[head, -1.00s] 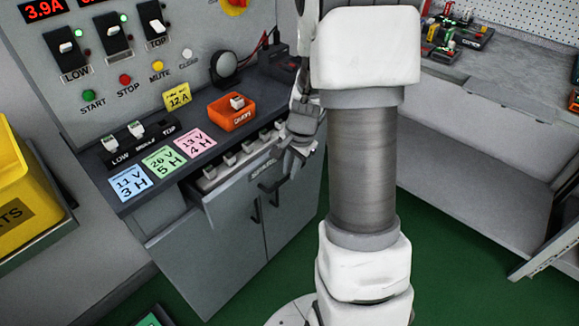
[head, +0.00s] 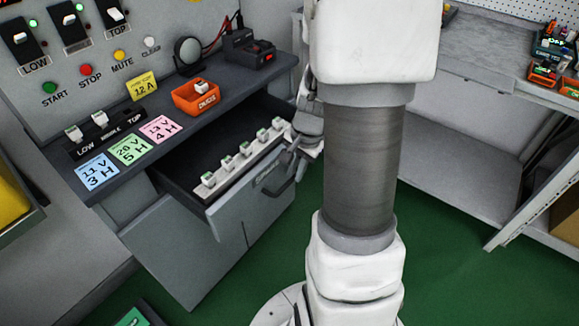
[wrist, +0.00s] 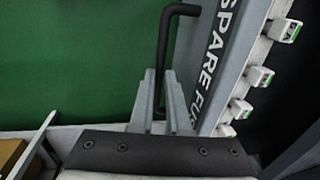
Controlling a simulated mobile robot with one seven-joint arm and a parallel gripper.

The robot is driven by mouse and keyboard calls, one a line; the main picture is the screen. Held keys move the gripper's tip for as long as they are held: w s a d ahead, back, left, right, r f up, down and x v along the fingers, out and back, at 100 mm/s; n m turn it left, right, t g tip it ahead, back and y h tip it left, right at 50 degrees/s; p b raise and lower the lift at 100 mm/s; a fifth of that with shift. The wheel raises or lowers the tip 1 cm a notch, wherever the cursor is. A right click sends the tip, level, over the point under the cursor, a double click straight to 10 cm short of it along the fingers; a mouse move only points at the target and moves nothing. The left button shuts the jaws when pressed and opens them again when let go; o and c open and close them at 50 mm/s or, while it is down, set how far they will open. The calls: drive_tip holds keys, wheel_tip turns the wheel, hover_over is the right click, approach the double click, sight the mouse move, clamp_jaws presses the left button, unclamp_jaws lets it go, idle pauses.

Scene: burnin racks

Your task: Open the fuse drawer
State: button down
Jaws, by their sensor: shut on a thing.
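The fuse drawer (head: 250,196) is pulled out from under the dark worktop. Inside it a pale strip (head: 240,168) holds a row of several white and green fuses. My gripper (wrist: 164,108) is shut on the drawer's black bar handle (wrist: 163,45); its two grey fingers stand either side of the bar. In the head view the handle (head: 283,188) shows on the drawer front, and my arm partly hides the gripper near its right end. Lettering reading "SPARE FU" shows on the drawer front in the wrist view (wrist: 213,65).
An orange tray (head: 196,97), coloured note cards (head: 130,149) and a switch strip (head: 100,135) lie on the worktop (head: 205,130). A grey bench (head: 455,130) stands at right.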

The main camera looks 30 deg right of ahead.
drive_tip(key=shift+s+d, duration=0.1)
drive_tip(key=shift+s, duration=0.2)
drive_tip(key=c, duration=0.9)
unclamp_jaws()
drive_tip(key=s+r+p, duration=0.1)
drive_tip(key=r+p, duration=0.1)
drive_tip(key=r, duration=0.3)
drive_tip(key=s+r+p, duration=0.1)
drive_tip(key=r+p, duration=0.1)
drive_tip(key=r, duration=0.4)
drive_tip(key=s+d+r+p, duration=0.1)
drive_tip(key=r+p, duration=0.1)
drive_tip(key=r, duration=0.4)
drive_tip(key=shift+r, duration=0.1)
